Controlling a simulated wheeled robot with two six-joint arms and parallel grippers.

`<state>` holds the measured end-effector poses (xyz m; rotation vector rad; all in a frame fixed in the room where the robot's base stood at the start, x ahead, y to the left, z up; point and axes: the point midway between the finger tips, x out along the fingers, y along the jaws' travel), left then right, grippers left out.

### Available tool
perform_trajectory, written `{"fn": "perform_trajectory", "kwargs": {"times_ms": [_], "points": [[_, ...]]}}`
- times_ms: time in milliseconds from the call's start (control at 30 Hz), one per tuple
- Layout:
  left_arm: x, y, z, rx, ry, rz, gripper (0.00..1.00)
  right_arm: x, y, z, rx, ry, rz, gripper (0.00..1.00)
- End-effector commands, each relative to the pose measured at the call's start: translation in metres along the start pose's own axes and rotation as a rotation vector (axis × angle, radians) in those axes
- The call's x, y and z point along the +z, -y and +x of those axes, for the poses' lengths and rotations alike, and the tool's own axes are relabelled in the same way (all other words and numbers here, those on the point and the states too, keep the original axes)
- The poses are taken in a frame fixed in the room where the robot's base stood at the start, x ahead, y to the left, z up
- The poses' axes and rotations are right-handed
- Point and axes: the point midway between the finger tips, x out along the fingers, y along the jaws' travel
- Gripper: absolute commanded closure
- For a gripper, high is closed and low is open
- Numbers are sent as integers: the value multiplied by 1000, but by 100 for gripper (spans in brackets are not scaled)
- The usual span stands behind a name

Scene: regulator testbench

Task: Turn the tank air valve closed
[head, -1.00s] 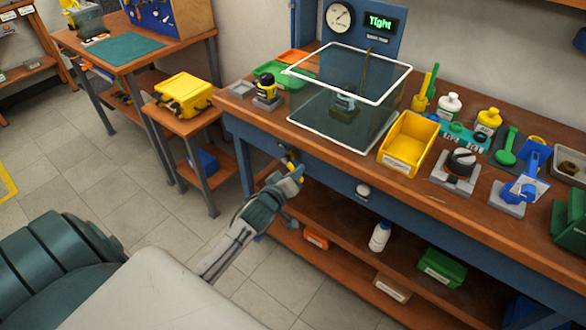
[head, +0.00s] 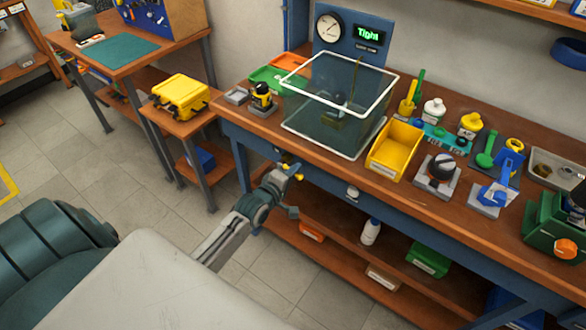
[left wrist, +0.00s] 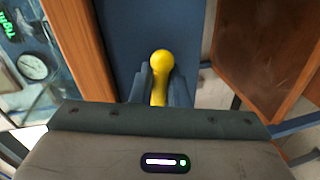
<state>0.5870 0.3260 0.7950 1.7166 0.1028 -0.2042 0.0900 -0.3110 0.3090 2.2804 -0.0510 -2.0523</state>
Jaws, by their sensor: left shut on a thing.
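The tank air valve shows as a small yellow handle (head: 298,177) on the blue front of the workbench, below the tank. In the left wrist view it is a yellow lever with a round end (left wrist: 161,62). My left gripper (head: 288,171) is at the bench front, shut on this lever. In the left wrist view its two fingers (left wrist: 160,88) stand on either side of the lever, the round end showing beyond them. The valve body is mostly hidden. The clear water tank (head: 300,118) stands on the bench above. My right gripper is not in view.
A display reading "Tight" (head: 368,33) and a dial gauge (head: 328,27) stand behind the tank. A white knob (head: 352,193) sits on the bench front to the right. A yellow bin (head: 397,148) and several tools crowd the benchtop. A lower shelf (head: 335,235) juts out below.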

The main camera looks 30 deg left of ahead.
Motion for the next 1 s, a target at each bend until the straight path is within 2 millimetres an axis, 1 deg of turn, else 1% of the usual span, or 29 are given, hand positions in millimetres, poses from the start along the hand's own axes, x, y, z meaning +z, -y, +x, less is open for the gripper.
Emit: {"fn": "perform_trajectory", "kwargs": {"times_ms": [33, 300, 567, 867, 900, 967, 1000], "points": [[-1, -4, -1, -1, 5, -25, 100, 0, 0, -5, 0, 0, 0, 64], [-1, -7, -1, 0, 25, -128, 100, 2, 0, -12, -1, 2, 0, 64], [-1, -7, -1, 0, 31, -157, 100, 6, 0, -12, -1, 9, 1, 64], [-1, -7, -1, 1, 32, -158, 100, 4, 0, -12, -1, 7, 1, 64], [-1, -7, -1, 1, 32, -158, 81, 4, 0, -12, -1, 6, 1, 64], [-1, -7, -1, 1, 32, -158, 70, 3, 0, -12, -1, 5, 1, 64], [-1, -7, -1, 1, 32, -157, 67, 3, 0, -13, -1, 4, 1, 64]]}}
